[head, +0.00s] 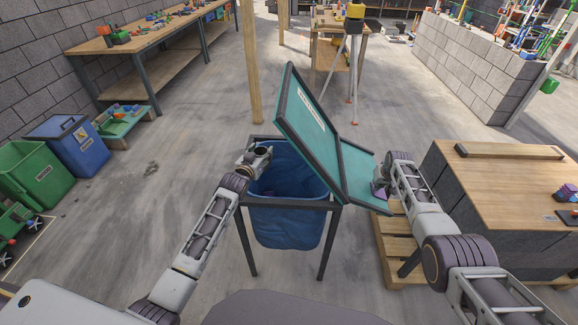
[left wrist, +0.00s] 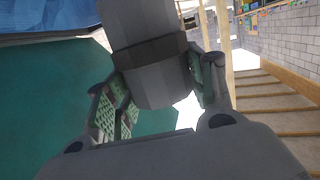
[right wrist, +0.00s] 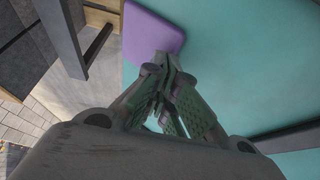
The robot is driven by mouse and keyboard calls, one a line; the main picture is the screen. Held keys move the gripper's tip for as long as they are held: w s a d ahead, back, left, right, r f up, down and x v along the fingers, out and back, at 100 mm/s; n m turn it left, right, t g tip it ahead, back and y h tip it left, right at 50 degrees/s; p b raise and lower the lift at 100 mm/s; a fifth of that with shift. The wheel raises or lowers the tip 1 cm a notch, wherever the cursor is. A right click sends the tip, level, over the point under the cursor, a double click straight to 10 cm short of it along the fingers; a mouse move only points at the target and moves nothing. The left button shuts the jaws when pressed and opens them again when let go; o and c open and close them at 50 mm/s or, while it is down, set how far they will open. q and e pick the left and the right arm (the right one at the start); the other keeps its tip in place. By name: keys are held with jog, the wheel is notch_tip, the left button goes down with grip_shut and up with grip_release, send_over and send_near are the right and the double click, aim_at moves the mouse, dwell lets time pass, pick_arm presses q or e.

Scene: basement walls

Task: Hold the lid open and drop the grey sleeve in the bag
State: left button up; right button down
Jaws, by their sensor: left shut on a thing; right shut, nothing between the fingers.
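The blue bag (head: 290,225) hangs open in a dark-framed stand, and it also shows in the left wrist view (left wrist: 45,18). The teal lid (head: 303,120) with a dark rim is tilted steeply up at the bag's right side. A lower teal panel (head: 352,168) slopes out to the right and carries a purple pad (right wrist: 152,30). My right gripper (head: 382,183) is shut and empty, its fingertips at the pad; contact is unclear. My left gripper (head: 254,160) is shut on the grey sleeve (left wrist: 150,62), at the bag's left rim.
A wooden-topped block bench (head: 495,185) stands right of the stand, with a pallet (head: 400,235) beside it. A wooden post (head: 249,60) rises behind. Blue (head: 78,145) and green (head: 35,170) bins stand at the left. The floor between bins and stand is clear.

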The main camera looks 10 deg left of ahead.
aim_at(263, 147)
pick_arm(q)
jog(key=shift+w, duration=2.1)
jog(key=o, duration=1.1)
jog(key=shift+o, duration=0.3)
jog(key=shift+o, duration=1)
jog(key=shift+s, duration=0.15)
